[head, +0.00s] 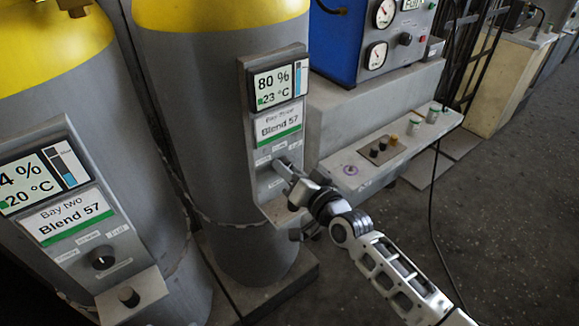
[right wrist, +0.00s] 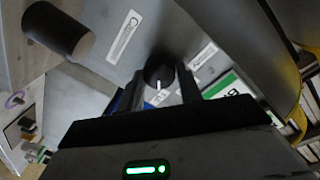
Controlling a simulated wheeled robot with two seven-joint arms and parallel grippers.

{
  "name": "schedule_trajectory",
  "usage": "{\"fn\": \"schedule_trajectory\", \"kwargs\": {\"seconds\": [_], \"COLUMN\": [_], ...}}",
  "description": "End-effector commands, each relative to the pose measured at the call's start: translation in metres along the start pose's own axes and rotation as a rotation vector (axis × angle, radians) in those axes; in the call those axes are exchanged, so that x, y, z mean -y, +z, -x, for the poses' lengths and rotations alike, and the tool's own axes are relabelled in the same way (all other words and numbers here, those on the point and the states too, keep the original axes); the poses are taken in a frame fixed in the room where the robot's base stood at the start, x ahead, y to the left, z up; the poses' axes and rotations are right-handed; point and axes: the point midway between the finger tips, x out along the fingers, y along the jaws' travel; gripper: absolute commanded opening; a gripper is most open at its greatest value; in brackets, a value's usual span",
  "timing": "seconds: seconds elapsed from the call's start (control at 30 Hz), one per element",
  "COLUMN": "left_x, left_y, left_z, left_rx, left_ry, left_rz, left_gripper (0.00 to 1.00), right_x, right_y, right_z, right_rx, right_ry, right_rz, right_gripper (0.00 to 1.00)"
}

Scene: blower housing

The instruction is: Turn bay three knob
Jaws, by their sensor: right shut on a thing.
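The bay three panel (head: 247,150) is on the grey and yellow cylinder (head: 220,90) in the middle of the head view. Its screen (head: 279,84) reads 80 % and 23 °C, above a Blend 57 label. My right gripper (head: 288,172) reaches the lower part of this panel from the right and hides the knob there. In the right wrist view the dark round knob (right wrist: 159,69) with a white mark sits between the fingertips of my right gripper (right wrist: 158,90), which is shut on it. My left gripper is not in view.
The bay two panel (head: 78,222) with its own knob (head: 103,257) is at left. A dark cylinder (right wrist: 58,30) sticks out near my right gripper. A grey bench (head: 345,180) with small jars and a blue instrument box (head: 340,45) stands at right. Dark floor (head: 500,220) is open there.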

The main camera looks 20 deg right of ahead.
Motion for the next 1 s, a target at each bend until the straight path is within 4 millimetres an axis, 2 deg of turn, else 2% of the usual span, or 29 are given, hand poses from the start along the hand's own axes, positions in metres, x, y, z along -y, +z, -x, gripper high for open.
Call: {"fn": "schedule_trajectory", "kwargs": {"seconds": [0.33, 0.9, 0.93, 1.0], "left_x": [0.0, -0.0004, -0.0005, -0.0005], "left_y": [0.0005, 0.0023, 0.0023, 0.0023], "left_z": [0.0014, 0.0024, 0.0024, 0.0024], "left_rx": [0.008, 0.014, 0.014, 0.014], "left_ry": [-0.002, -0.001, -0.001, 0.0], "left_rz": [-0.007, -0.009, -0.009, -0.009], "left_gripper": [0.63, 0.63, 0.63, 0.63], "right_x": [-0.0005, -0.0005, -0.0006, -0.0005], "right_y": [-0.0009, -0.0007, -0.0006, -0.0006], "right_z": [-0.0001, -0.0001, -0.0001, -0.0001], "right_rx": [0.008, 0.01, 0.01, 0.01], "right_ry": [-0.001, -0.002, -0.002, -0.002], "right_rz": [-0.146, -0.176, -0.177, -0.176], "right_gripper": [0.12, 0.12, 0.43, 0.57]}}
